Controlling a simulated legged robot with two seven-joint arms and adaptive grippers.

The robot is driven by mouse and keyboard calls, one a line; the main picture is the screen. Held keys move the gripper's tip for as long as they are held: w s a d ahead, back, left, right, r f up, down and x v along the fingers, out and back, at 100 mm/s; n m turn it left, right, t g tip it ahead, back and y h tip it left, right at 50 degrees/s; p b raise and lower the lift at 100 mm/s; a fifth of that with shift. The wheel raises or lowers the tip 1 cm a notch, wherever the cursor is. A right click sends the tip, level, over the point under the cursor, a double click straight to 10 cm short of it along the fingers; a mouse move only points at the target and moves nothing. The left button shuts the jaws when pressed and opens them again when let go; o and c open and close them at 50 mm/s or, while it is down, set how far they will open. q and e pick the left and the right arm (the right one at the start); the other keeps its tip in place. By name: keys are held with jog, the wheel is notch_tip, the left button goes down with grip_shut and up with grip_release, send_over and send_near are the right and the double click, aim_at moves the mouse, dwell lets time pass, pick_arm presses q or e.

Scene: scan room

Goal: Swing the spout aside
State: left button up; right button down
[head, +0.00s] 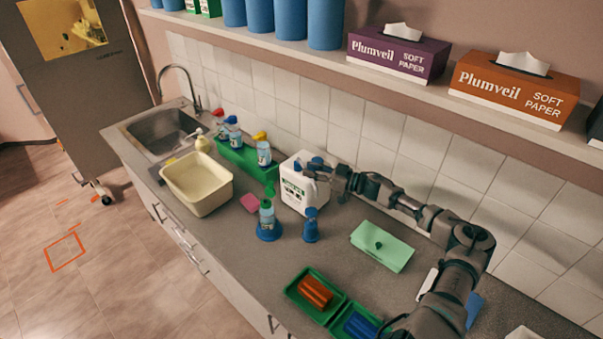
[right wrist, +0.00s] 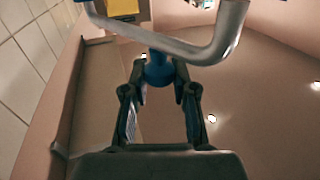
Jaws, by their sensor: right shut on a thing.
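The sink's thin curved metal spout (head: 178,72) rises at the back left and arches over the basin (head: 160,128). A white jug (head: 300,192) with blue parts on top stands on the counter near the tiled wall. My right gripper (head: 330,176) reaches in from the right at the jug's upper right side, well away from the sink's spout. In the right wrist view my right gripper (right wrist: 160,75) is shut on a small round blue part (right wrist: 158,68). A curved shiny grey bar (right wrist: 200,52) crosses just above it; I cannot tell what it belongs to. My left gripper is out of view.
A cream tub (head: 196,186), a green bin (head: 235,160) of spray bottles, and blue-based bottles (head: 268,222) crowd the counter left of my arm. A green box (head: 382,246) and green trays (head: 318,295) lie nearer. A shelf (head: 340,62) with tissue boxes runs above.

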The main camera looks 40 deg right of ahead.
jog(key=shift+s+d+f+n+g+y, duration=0.1)
jog(key=shift+d+f+n+g+y, duration=0.05)
jog(key=shift+d+n+g+y, duration=0.3)
jog(key=shift+s+d+f+n+g+y, duration=0.15)
jog(key=shift+d+n+y, duration=0.1)
jog(key=shift+y, duration=0.3)
jog(key=c, duration=0.9)
grip_release()
jog(key=shift+w+f, duration=0.1)
jog(key=shift+w, duration=0.05)
jog(key=shift+w+d, duration=0.15)
jog(key=shift+w, duration=0.15)
jog(key=v, duration=1.2)
jog(key=shift+d+f, duration=0.1)
jog(key=shift+f, duration=0.1)
